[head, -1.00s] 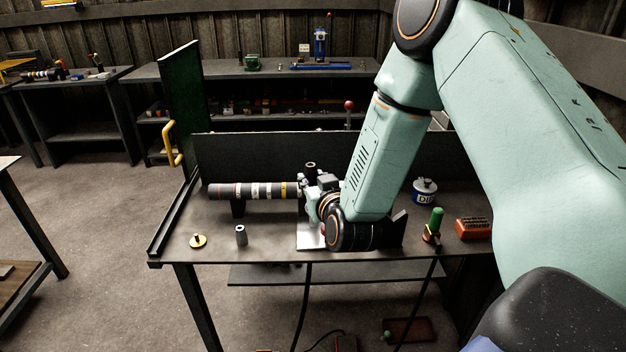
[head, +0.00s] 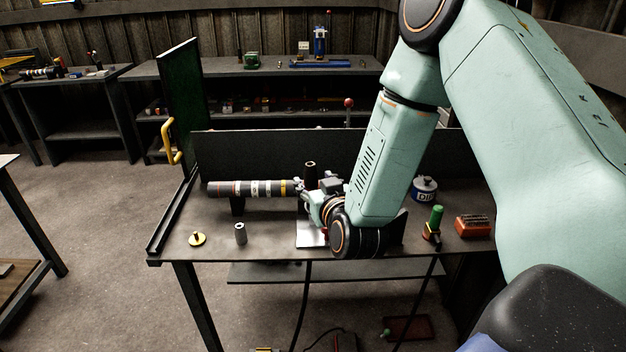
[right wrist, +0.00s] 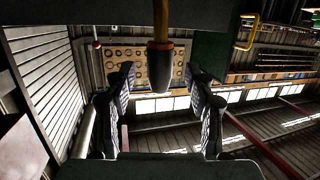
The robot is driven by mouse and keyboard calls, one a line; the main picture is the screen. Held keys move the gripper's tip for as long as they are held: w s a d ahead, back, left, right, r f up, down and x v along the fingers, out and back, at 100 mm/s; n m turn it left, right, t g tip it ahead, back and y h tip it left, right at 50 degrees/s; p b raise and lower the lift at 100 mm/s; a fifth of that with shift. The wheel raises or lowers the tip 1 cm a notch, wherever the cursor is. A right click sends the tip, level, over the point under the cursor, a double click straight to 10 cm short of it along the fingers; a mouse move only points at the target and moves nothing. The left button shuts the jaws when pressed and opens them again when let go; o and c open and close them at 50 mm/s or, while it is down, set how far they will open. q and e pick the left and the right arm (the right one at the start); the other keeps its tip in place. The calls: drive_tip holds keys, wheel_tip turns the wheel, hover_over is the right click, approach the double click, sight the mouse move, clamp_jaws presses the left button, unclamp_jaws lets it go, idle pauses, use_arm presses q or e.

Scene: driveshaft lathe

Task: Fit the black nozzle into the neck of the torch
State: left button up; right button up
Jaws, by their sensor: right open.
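The black nozzle (head: 311,174) stands upright over the bench beside my right gripper in the head view. In the right wrist view the dark, tapered nozzle (right wrist: 160,70) is in line with an orange-brown neck (right wrist: 161,22), with a red ring where they meet. How deep it sits in the neck cannot be told. My right gripper (head: 314,187) is open and empty. Its two fingers (right wrist: 161,82) stand to either side of the nozzle in the wrist view, with clear gaps. The torch's lower part is hidden in the head view. My left gripper is not in view.
A striped shaft (head: 250,188) lies left of the gripper. A gold disc (head: 197,239) and a grey cylinder (head: 240,234) stand at the front left. A tin (head: 424,189), a green-topped bottle (head: 435,220) and a red block (head: 473,226) are at the right.

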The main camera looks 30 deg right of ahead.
drive_tip(key=shift+v, duration=2.7)
drive_tip(key=shift+r, duration=0.1)
drive_tip(key=s+a+f+g+y+b, duration=0.2)
drive_tip(key=s+a+f+g+b, duration=0.15)
drive_tip(key=s+f, duration=0.45)
drive_tip(key=s+a+f+n+g+y+b, duration=0.1)
drive_tip(key=s+a+f+g+b, duration=0.2)
drive_tip(key=f, duration=0.8)
drive_tip(key=s+a+f+g+y+b, duration=0.2)
drive_tip(key=s+a+f+g, duration=0.15)
drive_tip(key=s+f, duration=0.5)
drive_tip(key=s+f+n+g+b, duration=0.1)
drive_tip(key=s+f+g+b, duration=0.4)
drive_tip(key=s+f, duration=0.7)
drive_tip(key=shift+a+f+n+b, duration=0.35)
drive_tip(key=shift+f+b, duration=0.2)
drive_tip(key=shift+f, duration=0.4)
drive_tip(key=shift+s+a, duration=0.1)
drive_tip(key=shift+s, duration=0.05)
